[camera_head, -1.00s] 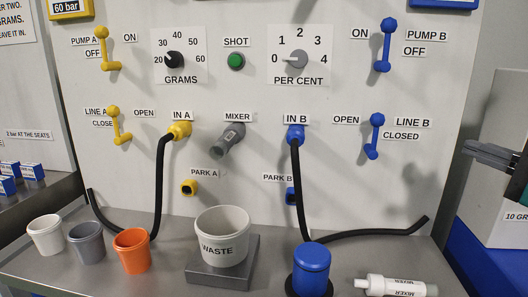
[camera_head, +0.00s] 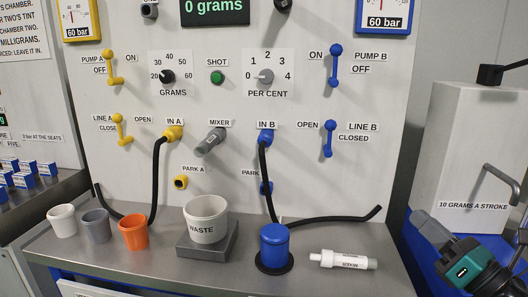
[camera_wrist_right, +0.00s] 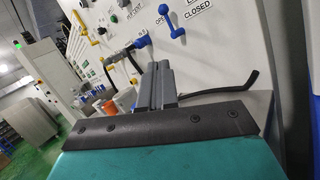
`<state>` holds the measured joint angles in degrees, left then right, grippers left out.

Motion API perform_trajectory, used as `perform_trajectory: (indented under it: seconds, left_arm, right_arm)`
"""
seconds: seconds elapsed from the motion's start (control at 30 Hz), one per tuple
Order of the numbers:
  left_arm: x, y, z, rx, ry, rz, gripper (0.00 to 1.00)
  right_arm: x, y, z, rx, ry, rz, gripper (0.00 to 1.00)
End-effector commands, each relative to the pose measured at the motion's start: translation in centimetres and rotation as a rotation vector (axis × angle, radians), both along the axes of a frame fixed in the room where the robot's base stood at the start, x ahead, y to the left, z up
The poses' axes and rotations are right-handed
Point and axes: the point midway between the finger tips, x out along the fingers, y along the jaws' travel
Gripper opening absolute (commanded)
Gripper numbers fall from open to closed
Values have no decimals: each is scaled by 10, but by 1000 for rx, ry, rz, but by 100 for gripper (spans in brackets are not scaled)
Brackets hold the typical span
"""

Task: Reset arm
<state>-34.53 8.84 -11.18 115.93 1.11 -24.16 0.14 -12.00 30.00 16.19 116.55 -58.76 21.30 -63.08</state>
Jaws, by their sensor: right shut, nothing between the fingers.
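My right gripper (camera_head: 421,219) is at the lower right of the head view, in front of the white box. Its grey fingers are shut together with nothing between them, and its teal body is behind them. In the right wrist view the closed fingers (camera_wrist_right: 158,86) point toward the panel, apart from it. My left gripper is not in view.
The upright panel (camera_head: 330,200) holds levers, dials and hoses. A white box (camera_head: 455,150) with a metal handle stands right.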

Motion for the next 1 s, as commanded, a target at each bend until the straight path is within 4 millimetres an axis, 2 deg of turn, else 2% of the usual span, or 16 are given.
perform_trajectory:
  seconds: [0.03,0.17,0.2,0.3,0.4,0.5,0.6,0.7,1.0]
  left_arm:
    - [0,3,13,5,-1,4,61]
    - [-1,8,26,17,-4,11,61]
    - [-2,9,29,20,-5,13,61]
    - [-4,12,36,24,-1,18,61]
    - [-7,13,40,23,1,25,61]
    - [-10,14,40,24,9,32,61]
    - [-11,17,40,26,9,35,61]
    - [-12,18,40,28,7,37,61]
    - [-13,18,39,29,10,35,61]
  right_arm:
    - [-4,6,-19,275,126,17,0]
    - [-21,21,-89,997,439,1,0]
    - [-30,29,-114,1221,535,-25,0]
    - [-62,57,-175,1743,744,-126,0]
    - [-96,89,-219,2139,884,-250,0]
    - [-125,117,-247,2409,968,-369,0]
    - [-143,136,-261,2567,1011,-450,0]
    - [-151,144,-267,2637,1026,-490,0]
    - [-152,145,-269,2646,1027,-494,0]
